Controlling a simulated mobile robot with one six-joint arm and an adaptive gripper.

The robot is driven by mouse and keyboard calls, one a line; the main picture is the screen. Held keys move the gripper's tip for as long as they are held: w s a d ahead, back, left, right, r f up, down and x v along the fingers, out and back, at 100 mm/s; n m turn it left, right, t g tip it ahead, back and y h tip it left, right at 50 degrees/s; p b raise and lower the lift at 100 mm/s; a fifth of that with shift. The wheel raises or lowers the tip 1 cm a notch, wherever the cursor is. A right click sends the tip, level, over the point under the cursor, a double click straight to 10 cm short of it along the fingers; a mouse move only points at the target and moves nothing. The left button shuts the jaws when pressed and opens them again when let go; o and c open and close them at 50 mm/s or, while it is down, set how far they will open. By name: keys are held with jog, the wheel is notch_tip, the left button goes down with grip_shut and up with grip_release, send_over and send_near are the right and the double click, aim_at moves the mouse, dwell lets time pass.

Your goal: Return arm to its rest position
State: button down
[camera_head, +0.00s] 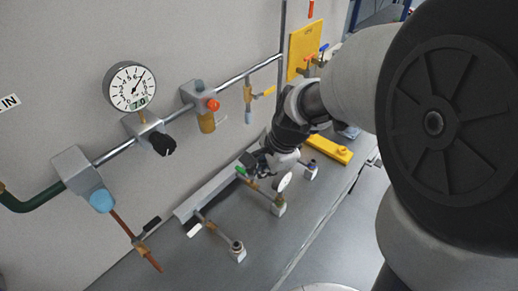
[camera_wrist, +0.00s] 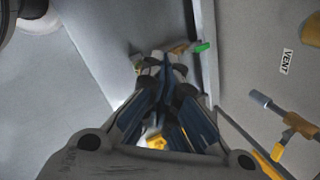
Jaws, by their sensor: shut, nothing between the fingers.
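My arm reaches from the right side of the head view toward the middle of the bench. My gripper (camera_head: 258,163) is above the grey bench near the rail with the small valves, close to a green-handled valve (camera_head: 241,170). In the wrist view my gripper (camera_wrist: 163,65) has its fingers together, with nothing seen between them. The green handle also shows in the wrist view (camera_wrist: 202,47), just beyond and to the right of the fingertips. I cannot tell whether the fingers touch the valve.
A pressure gauge (camera_head: 131,87) and a pipe with fittings run along the wall. Valves on small posts (camera_head: 237,250) stand on the bench, with a yellow bar (camera_head: 331,149) behind. A yellow panel (camera_head: 305,48) is on the wall. The bench front (camera_head: 290,240) is fairly clear.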

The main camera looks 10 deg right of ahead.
dwell(0.4)
jog(key=s+d+r+n+t+h+b, duration=0.1)
jog(key=s+n+b, duration=0.7)
jog(key=s+n, duration=0.8)
jog(key=s+r, duration=0.1)
jog(key=s, duration=0.2)
jog(key=shift+d+r+n+h, duration=0.2)
jog(key=shift+d+n+h, duration=0.1)
jog(key=shift+h, duration=0.1)
